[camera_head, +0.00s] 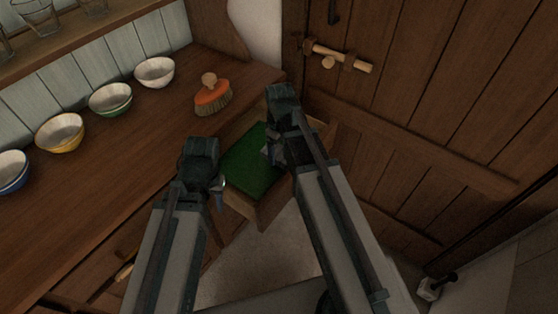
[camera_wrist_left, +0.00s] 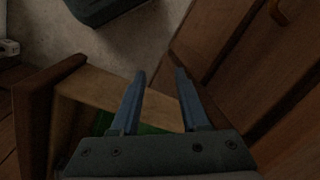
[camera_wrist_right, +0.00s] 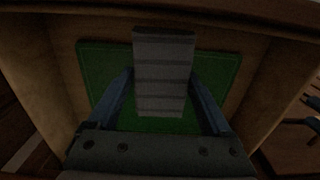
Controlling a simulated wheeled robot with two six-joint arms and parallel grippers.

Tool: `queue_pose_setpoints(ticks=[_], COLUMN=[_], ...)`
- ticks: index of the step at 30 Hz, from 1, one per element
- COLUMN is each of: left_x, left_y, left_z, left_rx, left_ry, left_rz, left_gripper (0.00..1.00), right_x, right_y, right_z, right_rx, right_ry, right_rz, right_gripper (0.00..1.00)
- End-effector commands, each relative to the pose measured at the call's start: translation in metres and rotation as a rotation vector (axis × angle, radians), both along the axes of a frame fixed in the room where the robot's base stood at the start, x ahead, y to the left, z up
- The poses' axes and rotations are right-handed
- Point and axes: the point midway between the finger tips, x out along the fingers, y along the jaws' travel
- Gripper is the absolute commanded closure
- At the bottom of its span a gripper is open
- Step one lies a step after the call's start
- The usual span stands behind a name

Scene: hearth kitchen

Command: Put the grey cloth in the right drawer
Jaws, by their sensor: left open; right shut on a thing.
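The grey cloth (camera_wrist_right: 163,70), a folded block with darker stripes, is between the fingers of my right gripper (camera_wrist_right: 163,95) in the right wrist view. My right gripper is shut on it, over the open right drawer (camera_head: 268,212). The drawer has a green lining (camera_head: 247,165) on its floor. I cannot tell whether the cloth touches the lining. In the head view the cloth is mostly hidden behind my right gripper (camera_head: 270,150).
A wooden brush with an orange body (camera_head: 212,95) stands on the counter (camera_head: 150,125) behind the drawer. Several bowls (camera_head: 110,98) line the back wall. A plank door (camera_head: 400,90) with a wooden latch (camera_head: 340,58) stands to the right of the drawer.

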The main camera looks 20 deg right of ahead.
Motion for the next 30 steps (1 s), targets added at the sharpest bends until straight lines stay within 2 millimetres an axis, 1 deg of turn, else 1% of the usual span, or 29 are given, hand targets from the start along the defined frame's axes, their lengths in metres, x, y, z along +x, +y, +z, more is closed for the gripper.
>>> queue_pose_setpoints(ticks=[6, 9, 19, 30], left_x=[0.0, 0.0, 0.0, 0.0], left_y=[0.0, 0.0, 0.0, 0.0], left_z=[-0.027, -0.037, -0.036, -0.048], left_rx=[0.0, 0.0, 0.0, 0.0], left_ry=[0.0, 0.0, 0.0, 0.0], left_rz=[0.0, 0.0, 0.0, 0.0], left_gripper=[0.55, 0.55, 0.55, 0.55], right_x=[0.0, 0.0, 0.0, 0.0], right_y=[0.0, 0.0, 0.0, 0.0], right_z=[-0.027, -0.037, -0.036, -0.048], right_rx=[0.0, 0.0, 0.0, 0.0], right_ry=[0.0, 0.0, 0.0, 0.0], right_rz=[0.0, 0.0, 0.0, 0.0], right_gripper=[0.68, 0.68, 0.68, 0.68])
